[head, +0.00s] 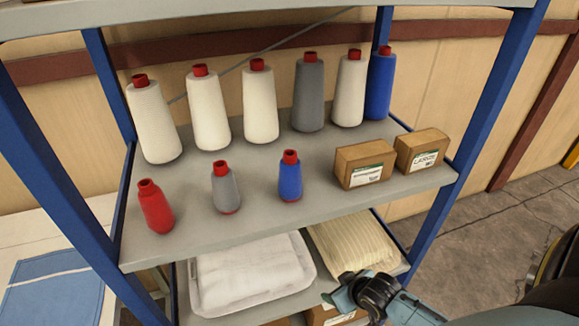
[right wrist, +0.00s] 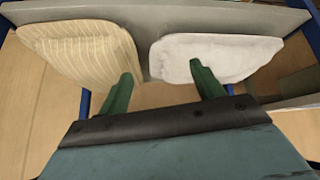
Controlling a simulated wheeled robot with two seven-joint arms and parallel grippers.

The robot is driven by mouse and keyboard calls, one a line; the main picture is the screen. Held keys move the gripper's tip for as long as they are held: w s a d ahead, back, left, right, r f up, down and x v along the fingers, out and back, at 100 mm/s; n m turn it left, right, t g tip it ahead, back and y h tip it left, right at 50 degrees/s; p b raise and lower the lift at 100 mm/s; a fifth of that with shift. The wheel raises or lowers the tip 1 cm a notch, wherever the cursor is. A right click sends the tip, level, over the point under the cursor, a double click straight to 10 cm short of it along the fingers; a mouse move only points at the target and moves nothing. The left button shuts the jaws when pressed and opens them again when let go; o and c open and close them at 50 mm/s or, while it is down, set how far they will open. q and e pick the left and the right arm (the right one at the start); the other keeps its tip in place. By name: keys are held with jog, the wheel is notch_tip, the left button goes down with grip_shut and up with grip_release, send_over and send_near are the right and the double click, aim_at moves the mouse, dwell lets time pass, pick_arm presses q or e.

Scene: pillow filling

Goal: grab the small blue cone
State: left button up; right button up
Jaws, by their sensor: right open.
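The small blue cone (head: 290,176) stands upright on the upper shelf (head: 255,222), near its front edge, with a red top. A small grey cone (head: 225,188) and a small red cone (head: 155,207) stand to its left. A tall blue cone (head: 380,84) stands at the back right. My right gripper (head: 337,296) is low in front of the lower shelf, below and apart from the small blue cone. In the right wrist view its green fingers (right wrist: 162,92) are spread and empty. My left gripper is not in view.
Two brown boxes (head: 364,164) (head: 422,150) stand right of the small blue cone. Several tall white and grey cones line the back. The lower shelf holds a white pillow (head: 250,275) and a striped pillow (head: 352,245). Blue posts (head: 480,130) frame the rack.

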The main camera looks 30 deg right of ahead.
aim_at(298, 172)
jog(key=w+a+r+t+y+p, duration=0.1)
jog(key=r+p, duration=0.1)
jog(key=r, duration=0.9)
jog(key=w+a+r+n+t+p, duration=0.1)
jog(key=a+r+p, duration=0.15)
jog(key=r, duration=0.75)
jog(key=w+a+r+t+y+p, duration=0.1)
jog(key=r+t+p, duration=0.15)
jog(key=r, duration=0.85)
jog(key=shift+t+y, duration=0.3)
jog(key=shift+t, duration=0.05)
jog(key=w, duration=0.9)
jog(key=shift+w+d+r, duration=0.1)
jog(key=shift+w+r, duration=0.05)
jog(key=shift+r, duration=0.1)
jog(key=shift+p+x, duration=0.8)
jog(key=shift+x, duration=2.3)
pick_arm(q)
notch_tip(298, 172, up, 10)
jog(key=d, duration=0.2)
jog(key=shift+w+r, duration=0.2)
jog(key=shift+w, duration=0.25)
pick_arm(e)
jog(key=shift+r, duration=0.1)
jog(key=c, duration=1.1)
